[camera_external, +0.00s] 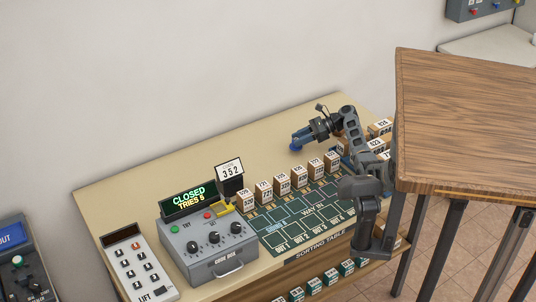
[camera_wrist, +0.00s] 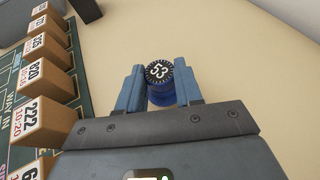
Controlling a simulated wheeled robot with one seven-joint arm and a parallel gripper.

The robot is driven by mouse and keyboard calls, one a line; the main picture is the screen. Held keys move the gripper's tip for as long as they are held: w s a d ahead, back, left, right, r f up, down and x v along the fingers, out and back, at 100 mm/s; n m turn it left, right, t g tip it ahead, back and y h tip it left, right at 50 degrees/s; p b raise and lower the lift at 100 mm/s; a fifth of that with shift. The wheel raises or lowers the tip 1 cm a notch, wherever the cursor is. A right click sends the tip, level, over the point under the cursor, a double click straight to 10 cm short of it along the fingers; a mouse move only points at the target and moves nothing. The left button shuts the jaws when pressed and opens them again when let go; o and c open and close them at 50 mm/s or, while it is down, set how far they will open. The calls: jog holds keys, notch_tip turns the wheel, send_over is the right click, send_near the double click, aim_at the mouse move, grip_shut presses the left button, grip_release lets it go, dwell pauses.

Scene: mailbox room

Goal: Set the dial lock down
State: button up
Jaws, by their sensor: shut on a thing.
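The dial lock (camera_wrist: 160,73) is a small blue cylinder with a black dial on top that reads 53. In the wrist view it sits between the two blue fingers of my gripper (camera_wrist: 160,92), which is shut on it. In the external view my gripper (camera_external: 297,143) is over the back part of the beige table (camera_external: 180,170), and the blue lock shows small at its tip. I cannot tell whether the lock's underside touches the table top.
A row of numbered wooden blocks (camera_external: 282,184) stands along the green sorting mat (camera_external: 300,228). A grey code box (camera_external: 208,247) with a CLOSED display (camera_external: 189,198) is at the front left. A wooden table (camera_external: 470,130) rises at right. The table's back left is bare.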

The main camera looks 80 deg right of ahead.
jog(key=shift+f, duration=1.05)
jog(key=o, duration=1.1)
jog(key=shift+f, duration=0.1)
jog(key=shift+c, duration=0.2)
jog(key=shift+r, duration=0.2)
jog(key=v, duration=1.2)
jog(key=shift+f+b, duration=0.15)
jog(key=shift+b, duration=0.2)
